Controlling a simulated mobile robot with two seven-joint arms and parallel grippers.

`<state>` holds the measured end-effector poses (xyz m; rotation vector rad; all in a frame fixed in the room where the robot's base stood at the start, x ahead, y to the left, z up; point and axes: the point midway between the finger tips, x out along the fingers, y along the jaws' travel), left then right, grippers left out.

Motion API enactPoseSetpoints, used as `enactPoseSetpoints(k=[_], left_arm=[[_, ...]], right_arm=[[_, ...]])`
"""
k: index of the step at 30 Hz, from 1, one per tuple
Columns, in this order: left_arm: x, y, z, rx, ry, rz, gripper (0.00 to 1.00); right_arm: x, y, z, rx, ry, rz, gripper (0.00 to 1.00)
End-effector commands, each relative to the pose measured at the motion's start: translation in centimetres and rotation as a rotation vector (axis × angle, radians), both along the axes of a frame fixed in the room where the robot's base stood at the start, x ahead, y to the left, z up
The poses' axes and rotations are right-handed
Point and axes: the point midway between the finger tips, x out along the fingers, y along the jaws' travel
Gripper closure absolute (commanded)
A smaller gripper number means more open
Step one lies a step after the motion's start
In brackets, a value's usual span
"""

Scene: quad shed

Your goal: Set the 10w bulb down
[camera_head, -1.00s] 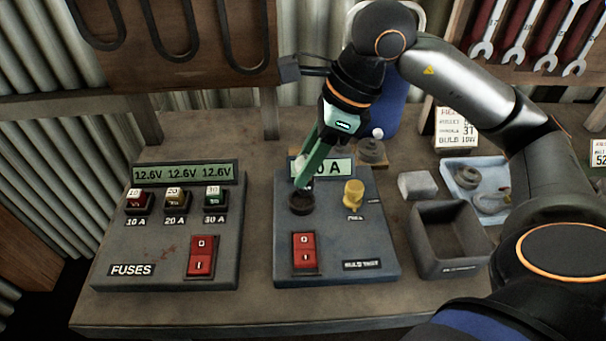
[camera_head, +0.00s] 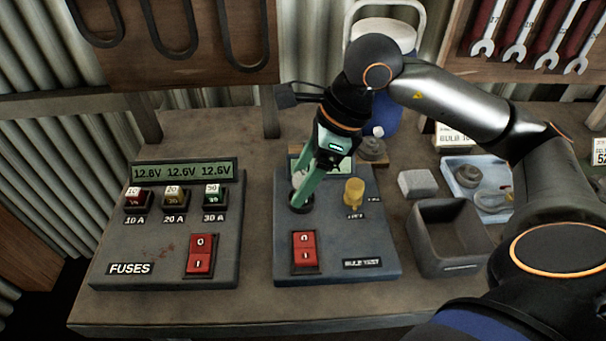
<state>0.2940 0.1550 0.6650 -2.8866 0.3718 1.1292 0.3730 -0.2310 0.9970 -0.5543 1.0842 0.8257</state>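My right gripper (camera_head: 306,184) points down at the round dark socket (camera_head: 301,204) on the grey bulb test box (camera_head: 335,246). Its green fingertips reach the socket's rim. A small pale bulb (camera_head: 297,183) shows beside the near finger, right above the socket and partly hidden by it. I cannot tell whether the fingers still grip the bulb or whether its base sits in the socket. My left gripper is not in view.
A yellow knob (camera_head: 353,191) stands close to the right of the gripper, and a red switch (camera_head: 305,252) is in front. The fuses box (camera_head: 165,255) is to the left. An open grey bin (camera_head: 447,263) and a pale blue tray (camera_head: 458,164) are to the right. The gripper partly hides the box's display (camera_head: 342,165).

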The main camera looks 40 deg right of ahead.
Motion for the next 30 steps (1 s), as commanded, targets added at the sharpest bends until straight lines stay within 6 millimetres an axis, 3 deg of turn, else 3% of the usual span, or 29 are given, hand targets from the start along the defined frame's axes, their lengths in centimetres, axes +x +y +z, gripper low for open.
enactPoseSetpoints(k=[11,24,30], left_arm=[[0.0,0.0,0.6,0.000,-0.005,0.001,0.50],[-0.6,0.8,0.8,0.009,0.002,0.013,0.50],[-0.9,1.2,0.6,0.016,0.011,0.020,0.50]], right_arm=[[0.0,-0.2,0.9,0.000,-0.002,-0.001,0.29],[-2.1,-2.9,9.3,0.001,-0.004,-0.001,0.29],[-2.6,-3.6,11.2,0.000,-0.002,-0.001,0.29]])
